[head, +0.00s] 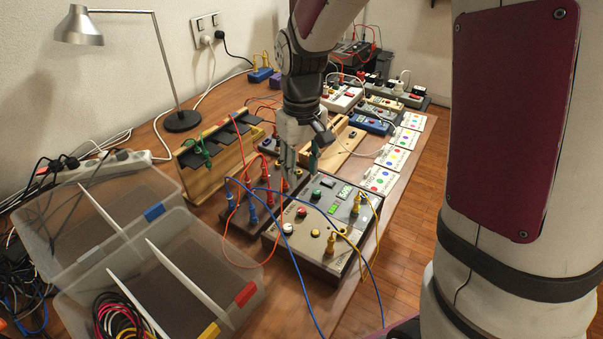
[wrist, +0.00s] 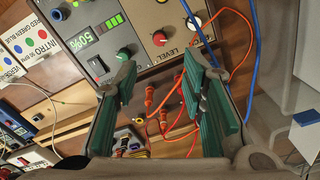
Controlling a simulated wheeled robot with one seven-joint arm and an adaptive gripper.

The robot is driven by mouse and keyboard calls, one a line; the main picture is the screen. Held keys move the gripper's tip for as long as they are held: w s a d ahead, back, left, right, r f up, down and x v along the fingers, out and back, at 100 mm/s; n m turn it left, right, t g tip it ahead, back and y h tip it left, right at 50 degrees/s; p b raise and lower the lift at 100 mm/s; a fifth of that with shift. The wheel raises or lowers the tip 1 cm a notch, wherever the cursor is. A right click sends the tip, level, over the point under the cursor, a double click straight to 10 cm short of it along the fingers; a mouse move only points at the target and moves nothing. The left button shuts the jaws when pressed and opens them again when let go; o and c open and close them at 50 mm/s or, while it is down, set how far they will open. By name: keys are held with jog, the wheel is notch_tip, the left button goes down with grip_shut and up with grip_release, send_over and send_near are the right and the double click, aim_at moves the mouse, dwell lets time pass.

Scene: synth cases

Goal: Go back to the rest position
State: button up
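My gripper (head: 302,166) hangs from my arm over the rear edge of the grey control box (head: 293,262) in the head view. In the wrist view, the two green-padded fingers of my gripper (wrist: 160,68) stand wide apart. No object is clasped between them. Red plugs (wrist: 165,98) and an orange cable show beyond the gap, and I cannot tell how far below the fingers they are. The grey box also shows in the wrist view (wrist: 130,45), with knobs and a green display reading 50%.
Blue and orange cables loop around the boxes near my gripper. A wooden rack (head: 211,178) stands left, a desk lamp (head: 182,120) behind it, and clear divided bins (head: 182,283) at front left. Coloured-dot cards (head: 379,180) lie along the right table edge.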

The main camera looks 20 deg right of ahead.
dwell(0.3)
jog(key=s+r+m+t+p, duration=0.1)
jog(key=s+r+t+p, duration=0.1)
jog(key=s+r, duration=0.8)
jog(key=s+r+m+t+p, duration=0.1)
jog(key=s+r+p, duration=0.4)
jog(key=s+r, duration=0.5)
jog(key=s+t, duration=0.1)
jog(key=s, duration=0.4)
jog(key=shift+d+r, duration=0.2)
jog(key=shift+r, duration=0.2)
